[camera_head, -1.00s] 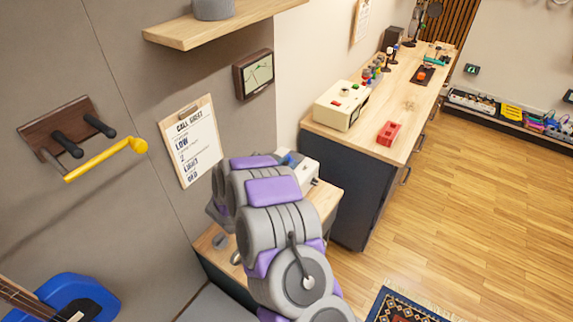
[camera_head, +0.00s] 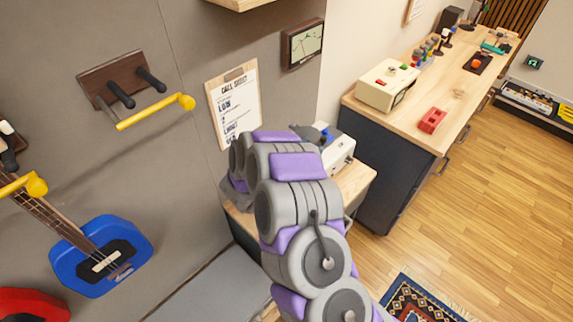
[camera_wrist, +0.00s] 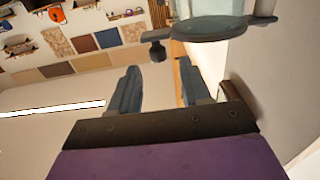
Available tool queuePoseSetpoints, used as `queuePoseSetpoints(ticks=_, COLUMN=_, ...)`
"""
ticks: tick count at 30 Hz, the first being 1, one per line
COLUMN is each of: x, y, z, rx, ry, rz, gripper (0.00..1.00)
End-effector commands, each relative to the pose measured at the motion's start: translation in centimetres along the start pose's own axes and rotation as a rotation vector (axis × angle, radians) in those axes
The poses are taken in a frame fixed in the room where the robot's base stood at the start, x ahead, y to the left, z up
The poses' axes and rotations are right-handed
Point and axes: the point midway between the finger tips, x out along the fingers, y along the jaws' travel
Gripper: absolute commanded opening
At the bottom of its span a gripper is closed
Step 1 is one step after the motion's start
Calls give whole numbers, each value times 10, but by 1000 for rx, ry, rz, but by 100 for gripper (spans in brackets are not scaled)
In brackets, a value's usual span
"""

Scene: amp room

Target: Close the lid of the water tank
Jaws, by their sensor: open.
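My gripper (camera_wrist: 158,68) is open and empty in the wrist view, with its two blue-grey fingers apart. Just beyond the fingertips is a round dark teal disc (camera_wrist: 208,29) with a small knob-like part at its left; it looks like the tank's lid. A pale, see-through body (camera_wrist: 207,7) behind it may be the water tank. I cannot tell whether the fingers touch the disc. In the head view, a white machine (camera_head: 340,150) stands on a low wooden-topped cabinet, partly behind my arm. My gripper is not clearly visible there.
A wooden counter (camera_head: 450,110) at the right holds a cream box (camera_head: 387,86) and a red block (camera_head: 432,121). A yellow-armed wall hook (camera_head: 155,110) and a blue guitar (camera_head: 100,255) are at the left. Open wood floor (camera_head: 500,210) lies at the right.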

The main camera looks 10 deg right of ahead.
Motion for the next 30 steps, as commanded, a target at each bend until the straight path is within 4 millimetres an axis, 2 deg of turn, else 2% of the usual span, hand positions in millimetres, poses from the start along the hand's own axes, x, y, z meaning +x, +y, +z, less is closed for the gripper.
queuePoseSetpoints(ticks=6, x=-43, y=-2, z=0, rx=-1, ry=1, rz=-3, gripper=47)
queuePoseSetpoints(ticks=15, x=-90, y=-2, z=0, rx=0, ry=-1, rz=-2, gripper=47)
queuePoseSetpoints(ticks=21, x=-106, y=-2, z=0, rx=1, ry=2, rz=-1, gripper=47)
queuePoseSetpoints(ticks=30, x=-109, y=-1, z=0, rx=0, ry=1, rz=1, gripper=47)
